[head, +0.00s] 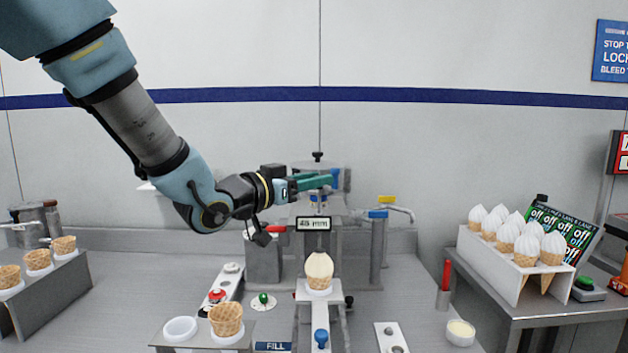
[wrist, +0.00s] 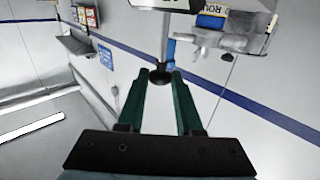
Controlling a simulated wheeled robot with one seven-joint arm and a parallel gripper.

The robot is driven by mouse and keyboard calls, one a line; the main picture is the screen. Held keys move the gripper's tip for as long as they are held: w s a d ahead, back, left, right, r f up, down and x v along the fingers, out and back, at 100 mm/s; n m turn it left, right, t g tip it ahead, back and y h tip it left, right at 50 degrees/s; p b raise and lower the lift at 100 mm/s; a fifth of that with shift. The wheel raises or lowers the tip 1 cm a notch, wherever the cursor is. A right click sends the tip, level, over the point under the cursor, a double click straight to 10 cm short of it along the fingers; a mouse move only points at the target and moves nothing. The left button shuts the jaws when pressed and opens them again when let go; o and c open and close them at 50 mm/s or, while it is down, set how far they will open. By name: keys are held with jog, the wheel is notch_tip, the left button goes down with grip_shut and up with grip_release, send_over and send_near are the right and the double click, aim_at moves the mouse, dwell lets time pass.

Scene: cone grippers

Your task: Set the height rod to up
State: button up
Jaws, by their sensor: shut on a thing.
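The height rod (head: 318,157) stands upright on the filling machine, with a black knob at its top. My gripper (head: 322,181) reaches in from the left, its green fingers level and just below that knob. In the wrist view my gripper (wrist: 161,76) has its fingertips on both sides of the rod's black knob end (wrist: 160,78); the shaft runs on beyond it. The jaws are shut on the rod. The fingers hide part of the shaft in the head view. A small display (head: 313,224) below reads about 48 mm.
A filled cone (head: 319,268) stands on the platform below the display. An empty cone (head: 226,319) sits in a front holder. Taps (head: 388,210) stand right of the machine. A rack of white-topped cones (head: 510,255) is at right. Wall space above the rod is clear.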

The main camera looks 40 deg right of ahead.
grip_shut()
dwell(0.9)
